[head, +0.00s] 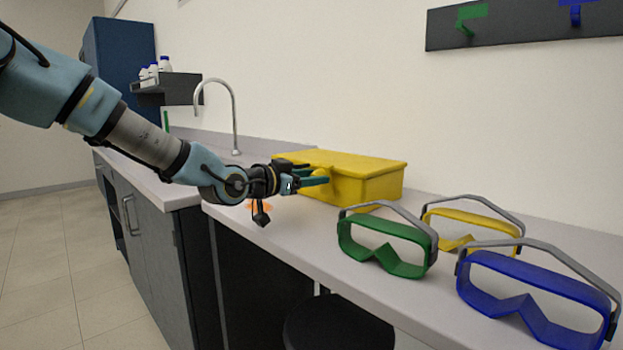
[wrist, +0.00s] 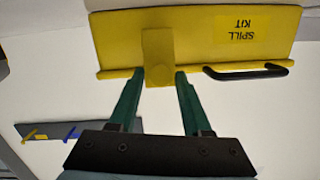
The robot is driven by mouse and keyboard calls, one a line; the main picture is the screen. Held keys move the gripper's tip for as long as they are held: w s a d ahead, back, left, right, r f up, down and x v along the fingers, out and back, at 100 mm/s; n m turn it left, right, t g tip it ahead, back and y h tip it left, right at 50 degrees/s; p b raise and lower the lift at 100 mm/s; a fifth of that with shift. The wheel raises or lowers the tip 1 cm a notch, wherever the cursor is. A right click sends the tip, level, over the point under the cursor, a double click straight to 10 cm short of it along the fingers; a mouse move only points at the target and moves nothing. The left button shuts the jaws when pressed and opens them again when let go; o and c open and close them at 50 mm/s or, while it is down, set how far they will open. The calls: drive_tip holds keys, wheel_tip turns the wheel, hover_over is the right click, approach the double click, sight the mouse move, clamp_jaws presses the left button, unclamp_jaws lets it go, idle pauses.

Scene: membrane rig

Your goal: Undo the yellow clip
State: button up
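The yellow clip (wrist: 158,55) is a flat tab on the front of the yellow spill kit box (wrist: 110,40). In the wrist view the box appears upside down, and the clip hangs over its lid edge. In the head view the box (head: 375,185) stands on the counter against the wall, and my gripper (head: 327,175) is at its front left. The green fingers of my gripper (wrist: 159,78) are apart, with their tips on either side of the clip, very close to it. I cannot tell whether they touch it.
A black handle (wrist: 245,72) is on the box beside the clip. Green goggles (head: 388,245), yellow goggles (head: 470,225) and blue goggles (head: 535,295) lie on the counter to the right. A tap (head: 235,110) rises behind my arm. A dark stool (head: 338,325) stands below the counter.

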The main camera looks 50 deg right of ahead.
drive_tip(key=shift+o, duration=0.9)
drive_tip(key=shift+a, duration=0.1)
drive_tip(key=a, duration=0.7)
drive_tip(key=a+r, duration=0.1)
drive_tip(key=a, duration=0.2)
drive_tip(key=shift+a+r, duration=0.1)
drive_tip(key=shift+a, duration=0.2)
